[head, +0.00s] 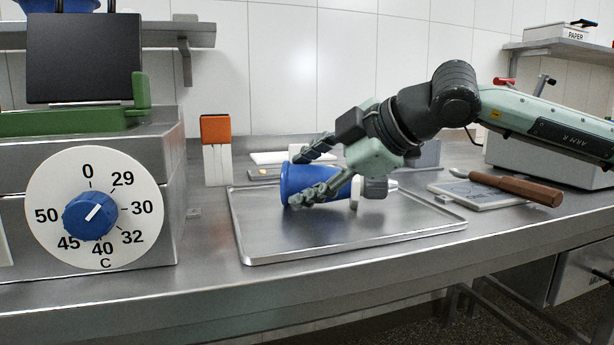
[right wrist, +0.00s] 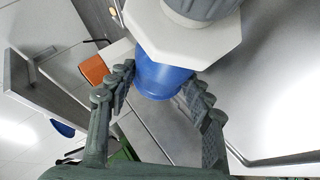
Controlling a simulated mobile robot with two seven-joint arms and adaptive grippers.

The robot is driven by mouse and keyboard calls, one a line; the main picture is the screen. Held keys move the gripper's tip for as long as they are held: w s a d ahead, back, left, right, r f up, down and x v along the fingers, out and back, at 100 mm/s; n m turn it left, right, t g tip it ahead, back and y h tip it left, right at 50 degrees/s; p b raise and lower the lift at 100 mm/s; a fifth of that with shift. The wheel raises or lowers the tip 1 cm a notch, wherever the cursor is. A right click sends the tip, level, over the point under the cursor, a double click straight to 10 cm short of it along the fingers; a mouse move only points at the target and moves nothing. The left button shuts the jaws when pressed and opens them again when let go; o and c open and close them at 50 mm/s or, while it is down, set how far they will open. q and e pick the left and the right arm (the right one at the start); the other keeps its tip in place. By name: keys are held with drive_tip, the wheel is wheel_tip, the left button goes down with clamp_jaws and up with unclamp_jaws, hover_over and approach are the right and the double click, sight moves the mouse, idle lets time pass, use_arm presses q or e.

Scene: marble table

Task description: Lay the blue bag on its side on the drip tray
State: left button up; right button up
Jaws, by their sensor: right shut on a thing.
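The blue bag (head: 313,176) looks like a smooth blue body with a white octagonal collar and a grey cap. It lies on its side, blue end to the left, cap to the right. My right gripper (head: 301,178) is shut around the blue body, one finger on each side. The right wrist view shows the bag (right wrist: 163,80) between the fingers, with collar and cap nearest the camera. The bag is over the metal drip tray (head: 265,235); whether it touches the tray is hard to tell. My left gripper is out of view.
Left of the tray stands a metal unit with a blue dial (head: 90,216). An orange-topped white block (head: 216,150) stands behind the tray. To the right lie a flat grey scale-like device (head: 470,194) and a brown-handled tool (head: 520,187). The tray's front and right are bare.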

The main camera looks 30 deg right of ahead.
drive_tip(key=o, duration=0.9)
drive_tip(key=v, duration=1.2)
drive_tip(key=shift+f, duration=0.1)
